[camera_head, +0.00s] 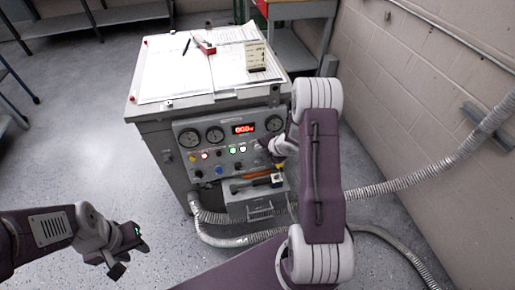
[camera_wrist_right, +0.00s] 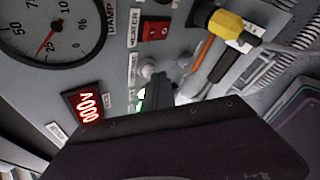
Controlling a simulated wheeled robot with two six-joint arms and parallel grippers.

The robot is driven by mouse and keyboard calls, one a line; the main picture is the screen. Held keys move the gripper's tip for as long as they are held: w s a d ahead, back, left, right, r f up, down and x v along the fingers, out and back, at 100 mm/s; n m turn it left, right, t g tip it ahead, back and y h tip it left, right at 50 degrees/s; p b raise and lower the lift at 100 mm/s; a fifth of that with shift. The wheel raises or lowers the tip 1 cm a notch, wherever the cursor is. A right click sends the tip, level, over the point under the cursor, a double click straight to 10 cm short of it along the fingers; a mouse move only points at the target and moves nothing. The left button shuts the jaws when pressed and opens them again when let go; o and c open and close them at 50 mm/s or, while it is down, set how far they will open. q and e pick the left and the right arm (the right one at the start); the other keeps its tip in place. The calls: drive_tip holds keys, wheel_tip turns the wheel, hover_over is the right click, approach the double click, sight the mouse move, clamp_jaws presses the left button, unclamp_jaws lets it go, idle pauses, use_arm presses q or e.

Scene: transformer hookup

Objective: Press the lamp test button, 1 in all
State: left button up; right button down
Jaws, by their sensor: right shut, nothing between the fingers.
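The control panel (camera_head: 228,146) on the front of the grey cabinet has gauges, a red-lit display (camera_head: 244,129), lit lamps and several knobs and buttons. I cannot make out which one is the lamp test button, as the small labels are unreadable or hidden. My right gripper (camera_head: 268,150) is at the panel's right part, largely hidden by its own arm. In the right wrist view, my right gripper's fingers (camera_wrist_right: 156,92) are shut and empty, close to a round pale button (camera_wrist_right: 148,70); I cannot tell whether they touch. My left gripper (camera_head: 128,252) is open and empty, away from the cabinet.
A red rocker switch (camera_wrist_right: 156,30) and a dial gauge (camera_wrist_right: 48,28) are near the right gripper. Tools with orange and yellow handles (camera_head: 258,176) lie below the panel. Papers (camera_head: 175,75) cover the cabinet top.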

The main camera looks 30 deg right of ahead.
drive_tip(key=shift+s+a+r, duration=0.1)
drive_tip(key=shift+s+a, duration=0.05)
drive_tip(key=shift+s, duration=0.45)
drive_tip(key=s, duration=0.1)
drive_tip(key=s+b, duration=0.1)
drive_tip(key=s, duration=0.1)
drive_tip(key=s+a+b, duration=0.1)
drive_tip(key=shift+s+r, duration=0.4)
idle(0.4)
